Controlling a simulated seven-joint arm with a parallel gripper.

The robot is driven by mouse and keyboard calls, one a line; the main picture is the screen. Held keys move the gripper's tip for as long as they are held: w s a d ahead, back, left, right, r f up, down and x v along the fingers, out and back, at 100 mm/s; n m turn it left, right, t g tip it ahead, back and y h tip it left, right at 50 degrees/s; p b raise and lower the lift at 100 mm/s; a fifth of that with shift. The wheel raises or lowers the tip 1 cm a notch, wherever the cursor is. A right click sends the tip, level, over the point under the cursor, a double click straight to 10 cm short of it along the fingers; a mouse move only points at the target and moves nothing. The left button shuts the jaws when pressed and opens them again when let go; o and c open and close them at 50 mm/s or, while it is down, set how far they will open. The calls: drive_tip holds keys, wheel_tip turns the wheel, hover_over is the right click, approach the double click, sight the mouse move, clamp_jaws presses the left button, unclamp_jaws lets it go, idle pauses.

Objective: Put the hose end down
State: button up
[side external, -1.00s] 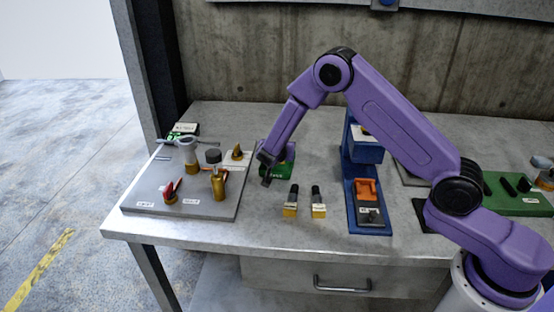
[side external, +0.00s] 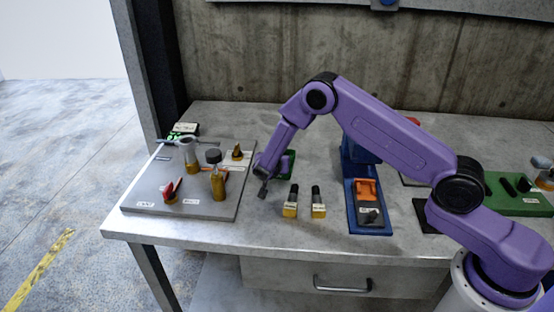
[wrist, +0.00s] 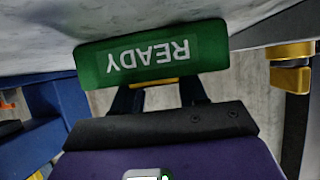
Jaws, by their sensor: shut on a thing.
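My gripper (side external: 263,188) is low over the table, beside the right edge of the grey board (side external: 150,193) and pointing down. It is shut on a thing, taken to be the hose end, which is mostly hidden. In the wrist view a small yellow piece (wrist: 155,83) shows between the fingers of my gripper (wrist: 158,93). A green block labelled READY (wrist: 152,55) covers the fingertips there. Green also shows just right of my gripper in the side external view (side external: 288,163). I cannot tell whether the held thing touches the table.
A blue stand (side external: 370,228) with an orange part (side external: 366,189) is farther right. The grey board carries several brass, red and grey parts. The table's front strip is clear.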

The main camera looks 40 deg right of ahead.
drive_tip(key=shift+f, duration=0.25)
drive_tip(key=shift+s+f, duration=0.15)
drive_tip(key=shift+f, duration=0.15)
drive_tip(key=o, duration=1)
drive_tip(key=shift+r, duration=0.2)
drive_tip(key=v, duration=1.2)
drive_tip(key=shift+r, duration=0.4)
